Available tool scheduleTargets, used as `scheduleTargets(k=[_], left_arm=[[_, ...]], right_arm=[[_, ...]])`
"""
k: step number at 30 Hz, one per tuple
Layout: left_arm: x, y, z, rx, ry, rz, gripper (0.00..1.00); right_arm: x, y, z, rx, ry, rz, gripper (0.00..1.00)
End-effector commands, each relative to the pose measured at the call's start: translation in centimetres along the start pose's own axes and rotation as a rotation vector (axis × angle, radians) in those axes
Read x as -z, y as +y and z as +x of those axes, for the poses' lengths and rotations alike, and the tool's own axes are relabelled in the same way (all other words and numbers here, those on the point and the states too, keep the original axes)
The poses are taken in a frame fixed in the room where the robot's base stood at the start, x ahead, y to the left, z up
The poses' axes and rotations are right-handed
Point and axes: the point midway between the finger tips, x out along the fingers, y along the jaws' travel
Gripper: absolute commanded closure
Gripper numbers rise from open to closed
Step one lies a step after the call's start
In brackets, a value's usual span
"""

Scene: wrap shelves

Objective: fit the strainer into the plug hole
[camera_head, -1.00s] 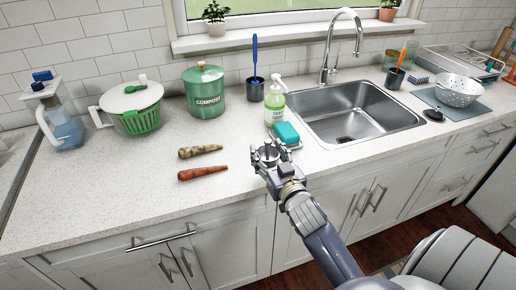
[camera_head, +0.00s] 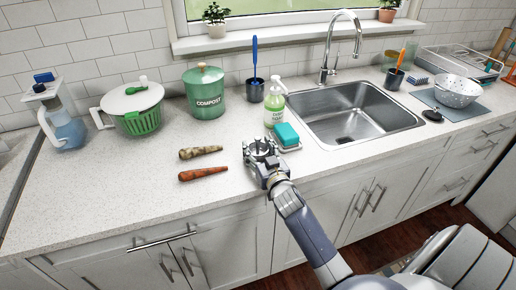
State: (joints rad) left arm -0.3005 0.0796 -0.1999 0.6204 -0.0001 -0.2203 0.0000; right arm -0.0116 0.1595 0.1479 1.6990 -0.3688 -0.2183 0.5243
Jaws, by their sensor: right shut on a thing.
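My right gripper (camera_head: 262,149) is over the front of the counter, left of the sink. It is shut on a small metal piece that looks like the strainer (camera_head: 262,146); the fingers hide most of it. The sink (camera_head: 318,106) is a steel basin set in the counter, to the right of the gripper. Its plug hole (camera_head: 345,140) shows as a small dark spot low in the basin, partly cut off by the near rim. My left gripper is not in view.
A green sponge (camera_head: 287,134) on a dish and a soap bottle (camera_head: 274,108) stand between gripper and sink. Two carrot-like vegetables (camera_head: 203,173) lie left of the gripper. The faucet (camera_head: 340,45) arches over the basin. A black round piece (camera_head: 433,115) lies right of the sink.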

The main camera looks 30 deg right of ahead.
Motion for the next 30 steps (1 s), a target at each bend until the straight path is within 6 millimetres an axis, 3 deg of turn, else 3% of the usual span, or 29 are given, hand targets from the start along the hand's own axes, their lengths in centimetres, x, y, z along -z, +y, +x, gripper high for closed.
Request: scheduleTargets(k=[7, 8, 10, 24, 30], left_arm=[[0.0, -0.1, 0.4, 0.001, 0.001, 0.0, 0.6], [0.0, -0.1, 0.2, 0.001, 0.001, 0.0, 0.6], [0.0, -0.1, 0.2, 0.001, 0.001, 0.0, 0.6], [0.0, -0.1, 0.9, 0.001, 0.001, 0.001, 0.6], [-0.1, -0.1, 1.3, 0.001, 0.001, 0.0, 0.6]], right_arm=[[-0.5, 0.0, 0.0, 0.0, 0.001, 0.001, 0.71], [-0.3, 0.0, 0.0, 0.0, 0.001, 0.001, 0.41], [-0.3, 0.0, 0.0, 0.0, 0.0, 0.001, 0.28], [-0.6, 0.0, 0.0, 0.0, 0.0, -0.001, 0.28], [-0.7, 0.1, -2.8, -0.001, -0.001, 0.0, 0.28]])
